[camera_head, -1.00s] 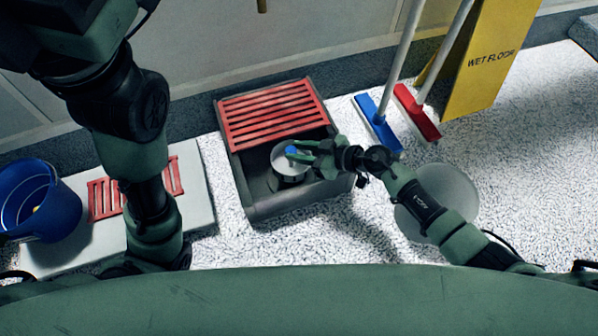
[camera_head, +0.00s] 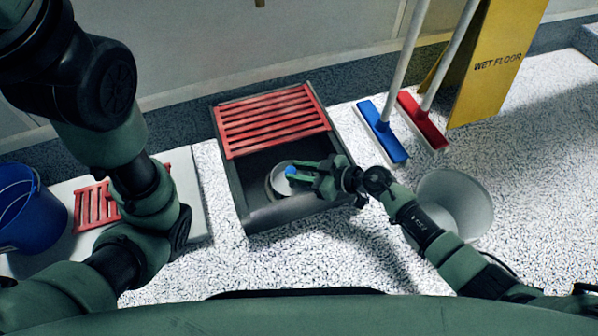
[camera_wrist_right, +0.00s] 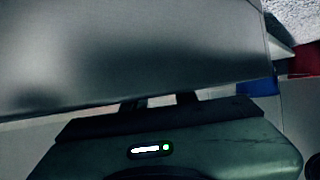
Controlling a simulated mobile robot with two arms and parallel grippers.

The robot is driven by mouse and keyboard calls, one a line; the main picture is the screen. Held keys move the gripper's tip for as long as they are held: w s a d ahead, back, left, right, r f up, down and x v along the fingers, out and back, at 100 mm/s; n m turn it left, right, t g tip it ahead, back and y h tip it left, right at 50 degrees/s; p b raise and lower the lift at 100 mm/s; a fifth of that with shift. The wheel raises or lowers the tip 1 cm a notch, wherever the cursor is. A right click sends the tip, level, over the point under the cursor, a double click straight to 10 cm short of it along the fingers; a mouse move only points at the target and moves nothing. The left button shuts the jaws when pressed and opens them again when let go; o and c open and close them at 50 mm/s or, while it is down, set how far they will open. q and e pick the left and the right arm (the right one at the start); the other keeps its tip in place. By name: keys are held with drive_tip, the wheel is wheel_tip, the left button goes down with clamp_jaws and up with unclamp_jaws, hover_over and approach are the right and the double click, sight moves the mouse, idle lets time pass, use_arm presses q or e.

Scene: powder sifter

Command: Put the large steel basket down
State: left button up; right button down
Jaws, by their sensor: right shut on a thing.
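The large steel basket (camera_head: 279,185) is a round grey metal vessel. In the head view it is inside the open front part of a dark grey floor box (camera_head: 290,212), near the box's front wall. A blue piece (camera_head: 297,171) shows at its rim, by my fingers. My right gripper (camera_head: 308,176) is shut on the basket at its right side. In the right wrist view the basket's smooth grey wall (camera_wrist_right: 120,60) fills the upper part. The basket's underside is hidden, so I cannot tell if it touches the box floor. My left arm shows, but its gripper does not.
A red slatted grate (camera_head: 272,120) covers the box's back part. A white bucket (camera_head: 455,205) stands right, close to my right arm. Blue (camera_head: 383,133) and red (camera_head: 422,122) brooms and a yellow wet-floor sign (camera_head: 490,65) are behind. A blue bucket (camera_head: 30,215) stands left.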

drive_tip(key=shift+f, duration=0.1)
drive_tip(key=c, duration=1.4)
unclamp_jaws()
